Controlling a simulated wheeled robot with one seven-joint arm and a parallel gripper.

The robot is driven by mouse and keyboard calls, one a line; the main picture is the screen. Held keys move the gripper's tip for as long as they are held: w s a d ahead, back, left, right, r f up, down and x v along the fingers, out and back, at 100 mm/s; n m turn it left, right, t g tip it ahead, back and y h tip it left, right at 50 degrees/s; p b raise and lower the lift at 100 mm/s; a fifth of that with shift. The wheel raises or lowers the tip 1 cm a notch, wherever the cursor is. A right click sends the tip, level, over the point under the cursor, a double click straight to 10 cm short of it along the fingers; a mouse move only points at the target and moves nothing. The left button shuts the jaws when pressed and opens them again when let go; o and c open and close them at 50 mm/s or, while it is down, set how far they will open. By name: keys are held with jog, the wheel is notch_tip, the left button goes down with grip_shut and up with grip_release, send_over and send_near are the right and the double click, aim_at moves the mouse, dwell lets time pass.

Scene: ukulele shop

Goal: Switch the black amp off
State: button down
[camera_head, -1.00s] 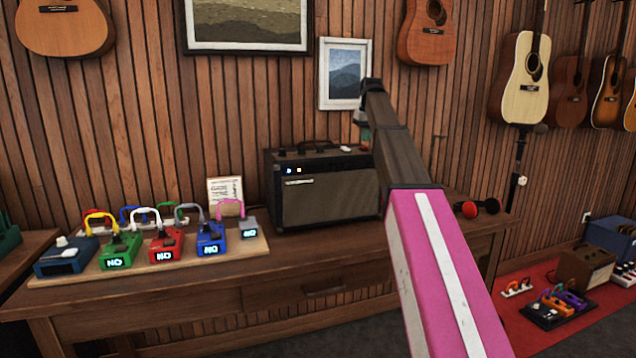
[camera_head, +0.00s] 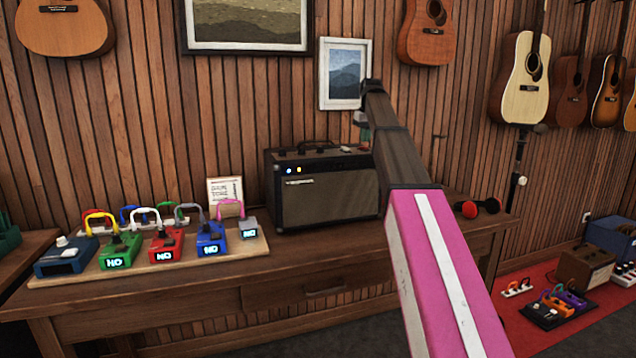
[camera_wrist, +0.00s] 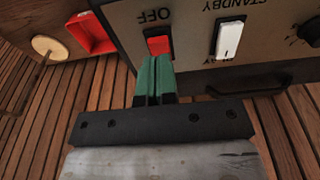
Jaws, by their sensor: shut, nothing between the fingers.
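The black amp (camera_head: 330,190) stands on the wooden desk in the head view, with small blue and yellowish lights lit on its front. My gripper (camera_head: 364,133) shows only partly at the amp's right rear top edge; its fingertips are hidden there. In the wrist view my gripper (camera_wrist: 155,58) has its green fingers together, with nothing between them. The tips are at the lower edge of a red switch (camera_wrist: 159,45) beside the inverted word OFF. I cannot tell whether they touch it. A white switch (camera_wrist: 228,40) marked STANDBY is to its right.
A dark handle (camera_wrist: 262,82) juts below the panel in the wrist view. A pedal board (camera_head: 150,266) is left of the amp, with a small card (camera_head: 225,191) behind it. Red and black maracas-like objects (camera_head: 470,209) lie to the right. The desk's front strip is clear.

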jog(key=shift+f, duration=1.05)
dwell(0.6)
jog(key=shift+r, duration=3.5)
